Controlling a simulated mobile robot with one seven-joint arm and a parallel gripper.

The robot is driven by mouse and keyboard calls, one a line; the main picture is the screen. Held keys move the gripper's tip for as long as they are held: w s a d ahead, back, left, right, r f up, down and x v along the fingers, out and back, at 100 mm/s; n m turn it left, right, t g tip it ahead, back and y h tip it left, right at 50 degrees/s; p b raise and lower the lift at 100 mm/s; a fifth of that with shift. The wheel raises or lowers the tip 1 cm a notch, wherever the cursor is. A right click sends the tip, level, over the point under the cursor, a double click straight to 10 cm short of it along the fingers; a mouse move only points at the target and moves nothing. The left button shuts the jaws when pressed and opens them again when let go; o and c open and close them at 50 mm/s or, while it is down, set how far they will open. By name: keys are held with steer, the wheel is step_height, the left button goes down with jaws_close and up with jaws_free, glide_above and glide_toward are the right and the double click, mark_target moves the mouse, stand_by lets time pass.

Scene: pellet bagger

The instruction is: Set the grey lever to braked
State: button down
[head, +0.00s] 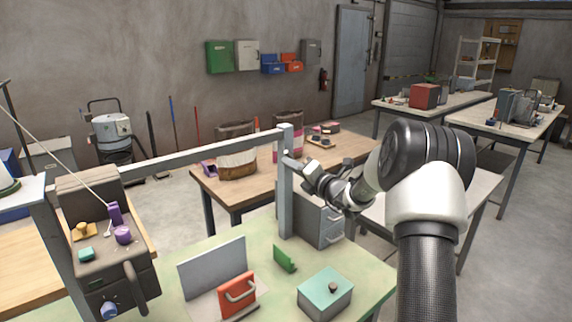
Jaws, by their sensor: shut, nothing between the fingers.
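A dark grey lever-like handle (136,287) hangs at the lower right of the brown-grey control box (88,192) at the left. I cannot tell from its look which setting it is in, and no label is readable. A small pale toggle (108,228) also stands on the box, beside purple knobs. My gripper (293,163) is far to the right of the box, close to the grey upright post (286,190). It is shut and holds nothing. I cannot tell whether its fingertips touch the post.
A grey crossbar (200,152) runs from the post toward the box. On the pale green table (230,310) are a grey panel (212,266), a red block with a handle (237,295), a green piece (285,259) and a teal-topped box (325,290). A wooden table with bags stands behind.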

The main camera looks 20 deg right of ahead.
steer(key=shift+w+d+r+m+p, duration=0.2)
steer(key=shift+d+r+m+p, duration=0.35)
steer(key=shift+m+p, duration=0.75)
steer(key=shift+w+d+r+m+p, duration=0.2)
steer(key=shift+d+r+m+p, duration=0.5)
steer(key=shift+p, duration=0.95)
steer(key=shift+w+f, duration=0.1)
steer(key=shift+a, duration=0.2)
